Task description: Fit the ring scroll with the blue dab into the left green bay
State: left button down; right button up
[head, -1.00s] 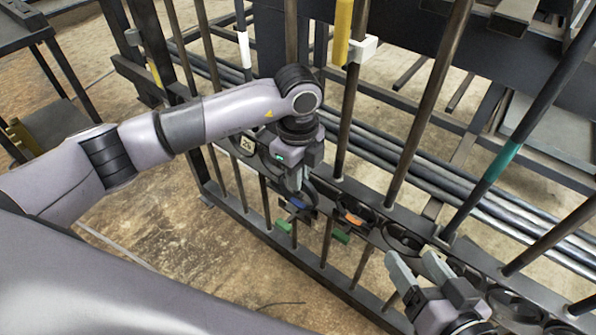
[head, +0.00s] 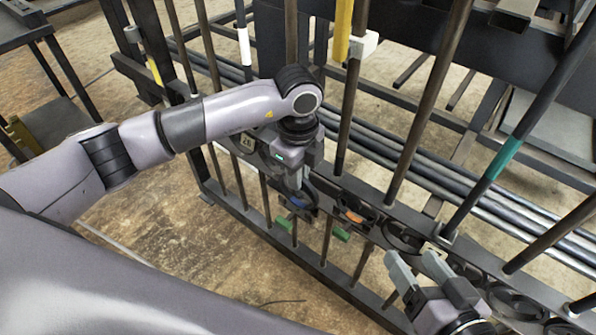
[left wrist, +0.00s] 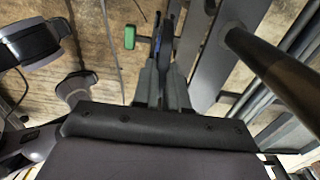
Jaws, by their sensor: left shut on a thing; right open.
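My left gripper (head: 301,188) is shut on the dark ring scroll with the blue dab (head: 297,202), at the near face of the gate's rail. In the left wrist view the scroll (left wrist: 167,48) shows edge-on between the fingers, with a sliver of blue. A green tab (head: 284,225) sits just below and left of the scroll, and a second green tab (head: 342,235) is further right. The left tab appears in the left wrist view (left wrist: 129,37), left of the scroll. Whether the scroll touches the rail is unclear. My right gripper (head: 408,262) is open and empty at the lower right.
A ring scroll with an orange dab (head: 355,216) sits in the rail to the right, with further dark rings (head: 403,238) beyond. Upright bars stand close around both grippers, one with a teal band (head: 502,160). A side shelf (head: 58,122) stands at the left.

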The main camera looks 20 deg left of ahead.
pick_arm(q)
jog(key=shift+f+b, duration=0.5)
jog(key=shift+f, duration=0.6)
pick_arm(e)
jog(key=shift+f, duration=0.55)
pick_arm(q)
jog(key=c, duration=1.1)
grip_release()
pick_arm(e)
jog(key=shift+d+r, duration=0.1)
pick_arm(q)
notch_tip(320, 180, up, 7)
jog(key=p, duration=0.2)
jog(key=shift+f+p, duration=0.15)
jog(key=shift+p, duration=0.2)
jog(key=shift+r, duration=0.25)
pick_arm(e)
jog(key=shift+d+r+h, duration=0.25)
jog(key=shift+h, duration=0.15)
jog(key=shift+s, duration=0.1)
pick_arm(q)
jog(key=shift+s+f, duration=0.1)
